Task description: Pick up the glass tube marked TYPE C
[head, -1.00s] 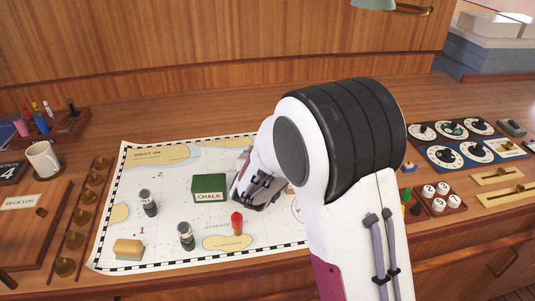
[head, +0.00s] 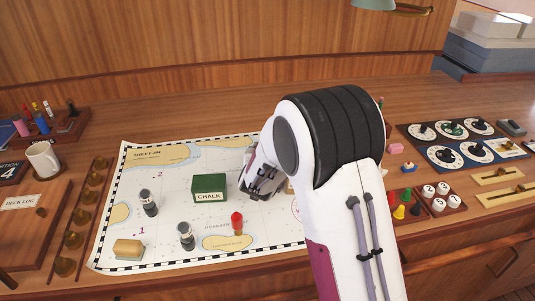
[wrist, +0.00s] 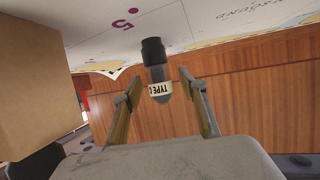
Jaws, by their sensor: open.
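In the wrist view, a dark-capped glass tube (wrist: 157,75) with a white band reading TYPE C stands on the chart (wrist: 105,35), upside down in this picture. My gripper (wrist: 162,80) is open, with one finger on each side of the tube's far part; I cannot tell whether they touch it. In the head view my gripper (head: 258,188) is low over the chart, just right of the green chalk box (head: 209,188), and the TYPE C tube is hidden there. Two similar tubes (head: 148,203) (head: 186,236) stand further left, their labels unreadable.
A tan box (wrist: 28,80) is close beside my gripper in the wrist view. A red-topped piece (head: 237,223) and a yellowish block (head: 128,249) are on the chart. A mug (head: 43,160) stands at left. Dial panels (head: 455,142) fill the right side.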

